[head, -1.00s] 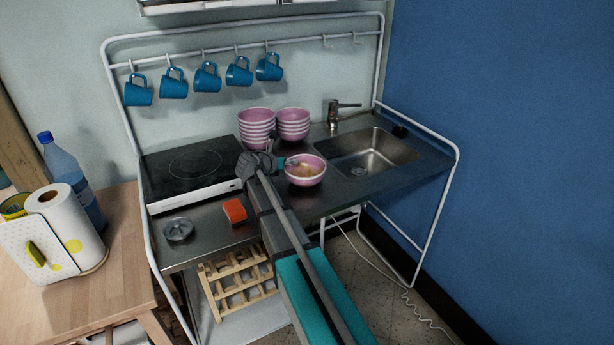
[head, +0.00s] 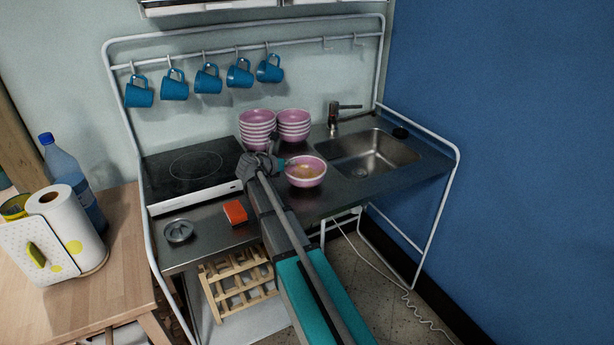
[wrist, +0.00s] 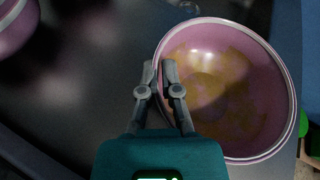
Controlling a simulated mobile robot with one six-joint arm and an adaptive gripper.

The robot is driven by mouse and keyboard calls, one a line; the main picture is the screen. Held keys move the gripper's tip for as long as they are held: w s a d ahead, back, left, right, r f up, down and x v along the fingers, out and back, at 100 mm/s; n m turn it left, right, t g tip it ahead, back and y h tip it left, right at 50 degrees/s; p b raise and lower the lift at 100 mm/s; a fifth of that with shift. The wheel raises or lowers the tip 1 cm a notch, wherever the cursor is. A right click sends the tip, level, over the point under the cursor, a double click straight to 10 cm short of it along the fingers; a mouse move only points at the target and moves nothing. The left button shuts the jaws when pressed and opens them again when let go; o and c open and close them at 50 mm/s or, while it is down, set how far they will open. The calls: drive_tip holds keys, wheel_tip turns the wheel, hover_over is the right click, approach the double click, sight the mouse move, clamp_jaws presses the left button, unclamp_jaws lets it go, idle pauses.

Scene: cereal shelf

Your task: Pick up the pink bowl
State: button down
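The pink bowl (head: 306,174) stands on the steel counter just left of the sink, apart from the stacks. It has a pale rim and yellow-brown residue inside, clear in the wrist view (wrist: 235,85). My gripper (wrist: 159,70) is at the bowl's left rim. One finger is outside the wall and the other inside, close together with the rim pinched between them. In the head view my gripper (head: 284,163) reaches the bowl from the left. I cannot tell whether the bowl is lifted off the counter.
Two stacks of pink bowls (head: 257,127) (head: 293,124) stand behind. The sink (head: 368,155) and its tap (head: 335,115) are to the right. A black hob (head: 193,165), an orange sponge (head: 235,212) and a metal drain piece (head: 178,231) lie left. Blue mugs (head: 207,79) hang above.

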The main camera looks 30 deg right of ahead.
drive_tip(key=shift+r, duration=0.1)
drive_tip(key=shift+r+p, duration=1)
drive_tip(key=shift+p, duration=0.1)
drive_tip(key=s+a+r+p, duration=0.5)
drive_tip(key=s+r+p, duration=0.5)
drive_tip(key=s, duration=0.2)
drive_tip(key=shift+s+a+r+p, duration=0.35)
drive_tip(key=shift+a+r+p, duration=0.05)
